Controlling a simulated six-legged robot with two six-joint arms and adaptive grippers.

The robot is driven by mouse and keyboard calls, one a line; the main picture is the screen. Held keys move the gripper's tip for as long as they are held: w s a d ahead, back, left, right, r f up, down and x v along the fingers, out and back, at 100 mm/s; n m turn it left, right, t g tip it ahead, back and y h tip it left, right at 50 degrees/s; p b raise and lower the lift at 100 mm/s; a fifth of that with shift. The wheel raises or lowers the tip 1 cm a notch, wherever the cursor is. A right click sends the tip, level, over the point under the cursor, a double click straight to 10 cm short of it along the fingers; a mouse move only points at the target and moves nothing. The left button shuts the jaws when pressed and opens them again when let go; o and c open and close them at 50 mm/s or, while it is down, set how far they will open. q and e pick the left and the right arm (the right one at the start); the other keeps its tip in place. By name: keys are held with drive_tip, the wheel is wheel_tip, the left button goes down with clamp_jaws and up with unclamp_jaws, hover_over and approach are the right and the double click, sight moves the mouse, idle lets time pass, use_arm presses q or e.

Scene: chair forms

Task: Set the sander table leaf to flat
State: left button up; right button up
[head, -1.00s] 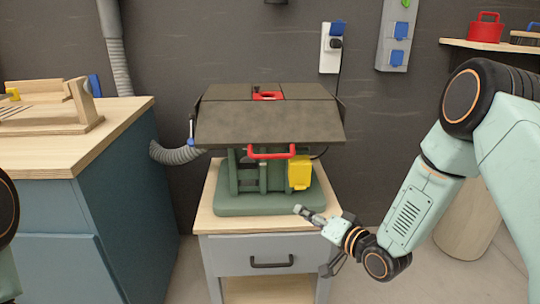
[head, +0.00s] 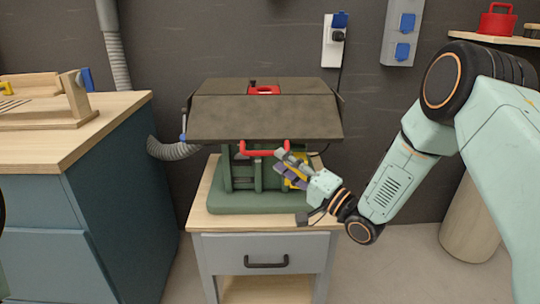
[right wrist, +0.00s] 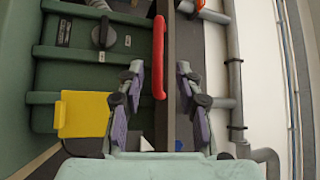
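The sander (head: 242,180) is a green machine on a small cabinet. Its dark table leaf (head: 262,118) slopes down toward me from the top. A red handle (head: 264,148) sits at the leaf's lower edge; it also shows in the right wrist view (right wrist: 159,58). My right gripper (head: 280,162) is at the right end of this handle, in front of the machine. In the right wrist view its fingers (right wrist: 160,70) are apart, with the handle ahead between their tips. I cannot tell whether they touch it. My left gripper is out of view.
A yellow box (right wrist: 85,114) is on the machine's front, partly behind my right gripper in the head view. A wooden-topped bench (head: 75,125) stands at the left. A grey hose (head: 172,149) runs behind the machine. A cabinet drawer (head: 265,254) is below.

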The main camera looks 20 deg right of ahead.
sight(270, 153)
drive_tip(key=b+x, duration=0.1)
drive_tip(key=x, duration=0.4)
drive_tip(key=shift+w+a+f, duration=0.1)
drive_tip(key=shift+w, duration=0.15)
drive_tip(key=shift+c, duration=0.5)
clamp_jaws()
